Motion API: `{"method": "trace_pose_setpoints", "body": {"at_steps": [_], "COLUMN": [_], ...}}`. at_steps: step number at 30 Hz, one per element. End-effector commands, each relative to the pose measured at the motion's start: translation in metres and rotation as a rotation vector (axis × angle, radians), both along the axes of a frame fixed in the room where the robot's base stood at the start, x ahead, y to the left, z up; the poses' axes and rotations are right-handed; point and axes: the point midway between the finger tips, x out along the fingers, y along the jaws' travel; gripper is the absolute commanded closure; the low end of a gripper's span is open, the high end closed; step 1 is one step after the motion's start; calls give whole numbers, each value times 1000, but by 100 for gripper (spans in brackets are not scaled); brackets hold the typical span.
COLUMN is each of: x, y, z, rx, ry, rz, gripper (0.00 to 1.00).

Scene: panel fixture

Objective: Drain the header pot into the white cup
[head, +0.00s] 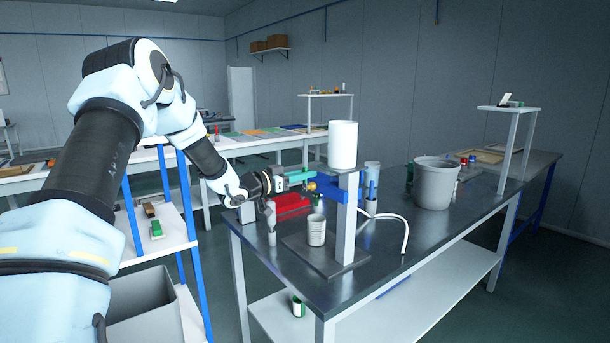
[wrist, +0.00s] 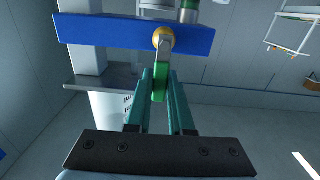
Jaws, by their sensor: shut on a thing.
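The white header pot (head: 343,145) stands on a platform atop a grey post. Part of it shows in the wrist view (wrist: 112,106), which looks upside down. The white cup (head: 316,230) stands upright on the stand's base plate, below and left of the pot. A blue bar (wrist: 100,31) carries a valve with a brass-coloured pivot (wrist: 163,38) and a green lever (wrist: 160,84). My gripper (head: 302,177) is at the valve, its teal fingers shut on the green lever in the wrist view. The lever is hard to make out in the head view. The cup's inside is unclear.
A red block (head: 290,205) lies under my gripper. A white hose (head: 397,222) curves down right of the post. A grey bucket (head: 434,184) stands further right on the dark table (head: 405,265). Open tabletop lies between hose and bucket.

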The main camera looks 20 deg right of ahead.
Motion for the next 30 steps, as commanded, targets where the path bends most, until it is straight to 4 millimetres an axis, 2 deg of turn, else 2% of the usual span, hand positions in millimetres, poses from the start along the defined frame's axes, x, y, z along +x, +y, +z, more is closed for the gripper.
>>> {"method": "trace_pose_setpoints", "body": {"at_steps": [4, 5, 12, 22, 26, 30], "x": [1, 1, 1, 0, -3, -8], "y": [1, 1, 1, 5, 23, 51], "z": [-2, -2, -1, -1, -3, -3], "rx": [3, 3, 2, 1, 2, 1], "ry": [3, 3, 1, -1, -1, -2], "rz": [3, 3, 2, 2, 5, 4], "gripper": [100, 77, 50, 50, 50, 50]}}
